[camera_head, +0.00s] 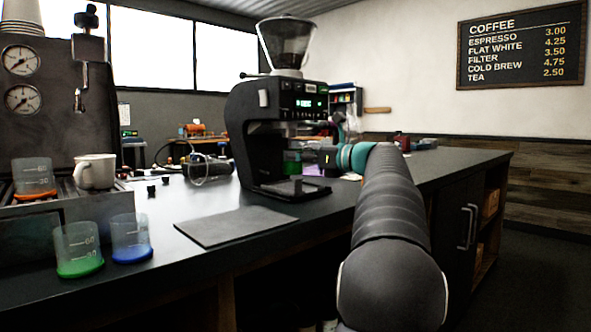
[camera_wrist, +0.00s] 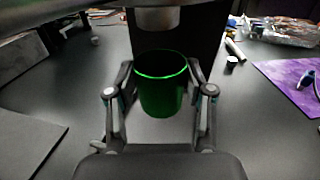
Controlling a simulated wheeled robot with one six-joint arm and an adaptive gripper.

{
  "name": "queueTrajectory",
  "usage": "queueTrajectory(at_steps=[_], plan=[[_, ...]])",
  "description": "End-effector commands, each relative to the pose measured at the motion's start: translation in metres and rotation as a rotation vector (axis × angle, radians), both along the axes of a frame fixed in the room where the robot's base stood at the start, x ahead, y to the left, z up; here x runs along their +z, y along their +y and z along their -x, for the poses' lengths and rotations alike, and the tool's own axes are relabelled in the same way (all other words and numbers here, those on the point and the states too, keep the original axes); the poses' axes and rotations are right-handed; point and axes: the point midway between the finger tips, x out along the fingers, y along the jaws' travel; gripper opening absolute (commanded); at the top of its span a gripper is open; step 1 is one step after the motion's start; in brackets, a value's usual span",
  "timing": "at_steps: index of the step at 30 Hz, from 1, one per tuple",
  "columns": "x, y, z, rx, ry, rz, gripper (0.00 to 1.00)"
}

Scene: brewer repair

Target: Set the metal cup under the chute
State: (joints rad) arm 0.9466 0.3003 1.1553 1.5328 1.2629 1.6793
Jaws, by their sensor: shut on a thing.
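A green, metallic-looking cup (camera_wrist: 162,88) stands upright between the two fingers of my gripper (camera_wrist: 160,95) in the wrist view. The fingers press on its left and right sides, and its open rim faces up. In the head view the cup (camera_head: 292,166) is a small green patch in the grinder's bay, partly hidden by my gripper (camera_head: 318,160). The black grinder (camera_head: 245,130) has a pale round chute (camera_wrist: 157,18) just above and behind the cup's rim in the wrist view. I cannot tell whether the cup's base touches anything.
A flat grey mat (camera_head: 235,226) lies before the grinder. Measuring cups with green (camera_head: 80,262) and blue (camera_head: 131,250) bases stand front left, near a white mug (camera_head: 95,171). A purple cloth (camera_wrist: 295,80) with tools lies to the right in the wrist view.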

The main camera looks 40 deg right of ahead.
Motion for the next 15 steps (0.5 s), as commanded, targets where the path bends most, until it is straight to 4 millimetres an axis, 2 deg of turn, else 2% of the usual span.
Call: queueTrajectory(at_steps=[3, 9, 15], plan=[[0.0, 0.005, -0.013, 0.003, 0.0, 0.0, 0.12], [-0.032, 0.004, -0.012, 0.001, 0.001, -0.002, 0.12], [-0.035, 0.004, -0.011, 0.001, -0.001, 0.0, 0.12]])
